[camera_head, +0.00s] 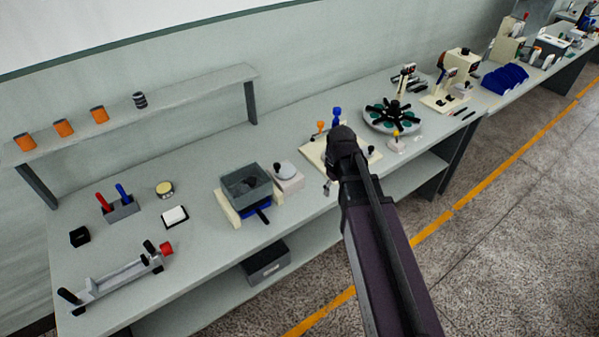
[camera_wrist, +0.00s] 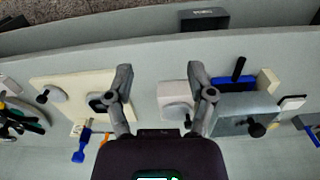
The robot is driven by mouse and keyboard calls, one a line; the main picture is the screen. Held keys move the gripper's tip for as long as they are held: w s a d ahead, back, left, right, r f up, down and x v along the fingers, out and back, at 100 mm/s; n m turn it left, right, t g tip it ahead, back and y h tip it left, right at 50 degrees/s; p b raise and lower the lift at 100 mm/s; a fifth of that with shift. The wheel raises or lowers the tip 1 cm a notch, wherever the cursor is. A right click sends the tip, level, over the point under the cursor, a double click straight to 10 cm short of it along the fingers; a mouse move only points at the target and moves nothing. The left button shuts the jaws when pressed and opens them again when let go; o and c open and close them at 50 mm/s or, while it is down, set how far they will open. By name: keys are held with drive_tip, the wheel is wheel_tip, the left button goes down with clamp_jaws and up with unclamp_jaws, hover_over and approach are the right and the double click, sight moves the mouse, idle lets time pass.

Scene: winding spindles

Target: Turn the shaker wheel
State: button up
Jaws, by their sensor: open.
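The likely shaker wheel is a pale round disc (camera_head: 285,169) with a dark knob, on a cream block beside a grey open box (camera_head: 246,184) with a blue base. In the wrist view the disc (camera_wrist: 176,113) sits on its pale block, just left of my right finger, which hides part of the block's right side. The grey box (camera_wrist: 235,124) is right of that finger, with a blue handle and a black knob. My gripper (camera_wrist: 160,73) is open and empty, its fingers spread above the bench. In the head view my arm hides most of it.
A cream board (camera_wrist: 62,83) with knobs and a blue-handled piece is left of my gripper. A round carousel (camera_head: 391,117) stands farther along the bench. A dark bin (camera_head: 266,262) is on the lower shelf. A grey fixture (camera_head: 118,277) lies at the bench's near left.

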drive_tip(key=w+a+r+n+p, duration=0.3)
drive_tip(key=w+a+n, duration=0.4)
drive_tip(key=w, duration=0.4)
wheel_tip(320, 180, up, 3)
drive_tip(key=n+p, duration=0.2)
drive_tip(key=n, duration=0.3)
hover_over(276, 164)
drive_tip(key=shift+d+f, duration=0.1)
drive_tip(key=shift+f, duration=0.1)
drive_tip(key=shift+f, duration=0.2)
wheel_tip(276, 164, down, 13)
drive_tip(key=b, duration=1.3)
drive_tip(key=shift+f, duration=0.2)
drive_tip(key=shift+b, duration=0.3)
